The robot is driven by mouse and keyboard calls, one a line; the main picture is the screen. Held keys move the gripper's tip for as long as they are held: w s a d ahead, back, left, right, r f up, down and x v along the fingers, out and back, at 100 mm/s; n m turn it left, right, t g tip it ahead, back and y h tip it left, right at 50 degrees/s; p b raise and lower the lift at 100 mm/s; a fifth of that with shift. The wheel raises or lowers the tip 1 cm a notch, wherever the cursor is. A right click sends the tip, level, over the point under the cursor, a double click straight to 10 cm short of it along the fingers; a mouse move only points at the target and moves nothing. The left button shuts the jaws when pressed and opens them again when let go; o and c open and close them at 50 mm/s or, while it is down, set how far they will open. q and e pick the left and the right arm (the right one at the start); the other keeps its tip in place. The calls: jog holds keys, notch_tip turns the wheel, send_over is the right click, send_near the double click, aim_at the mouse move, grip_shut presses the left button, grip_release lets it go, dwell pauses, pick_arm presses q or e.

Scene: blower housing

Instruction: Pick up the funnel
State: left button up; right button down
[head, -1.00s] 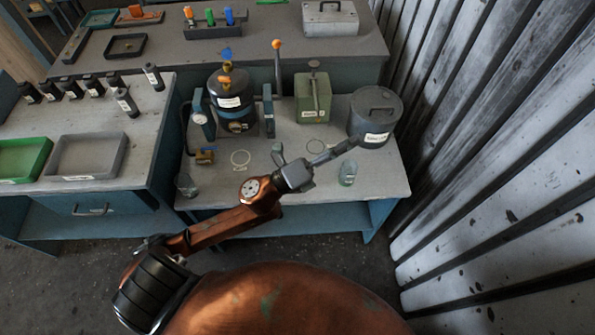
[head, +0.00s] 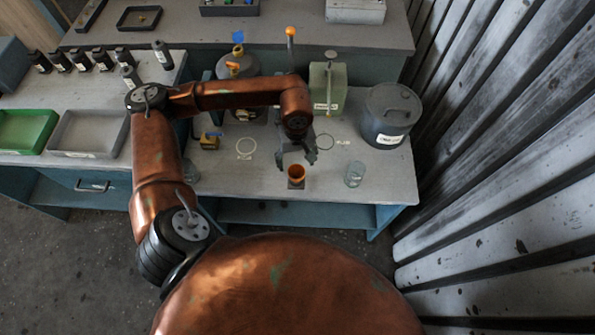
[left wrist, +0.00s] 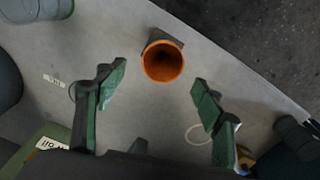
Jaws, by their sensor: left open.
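The orange funnel (head: 296,171) stands on a small dark square base near the front edge of the small table (head: 240,180). In the left wrist view the funnel (left wrist: 163,62) shows its wide round mouth facing the camera, beyond the fingertips. My left gripper (head: 297,158) points down at the table just behind the funnel. In the left wrist view my left gripper (left wrist: 160,78) has its green-padded fingers spread wide, with nothing between them. The funnel's lower part is hidden. My right gripper is not in view.
A glass jar (head: 355,174) stands right of the funnel, and another glass (head: 190,170) stands at the left front. A grey lidded canister (head: 387,115), a green box (head: 327,88) and a dark vessel (head: 238,68) stand behind. A corrugated wall (head: 500,150) bounds the right side.

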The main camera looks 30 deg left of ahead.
aim_at(296, 171)
pick_arm(q)
jog(key=f, duration=0.6)
jog(key=shift+s+d+f+b, duration=0.15)
jog(key=shift+s+f+b, duration=0.1)
jog(key=shift+f+b, duration=0.15)
jog(key=shift+r, duration=0.1)
jog(key=shift+c, duration=0.5)
jog(key=c, duration=0.9)
jog(key=shift+r, duration=0.1)
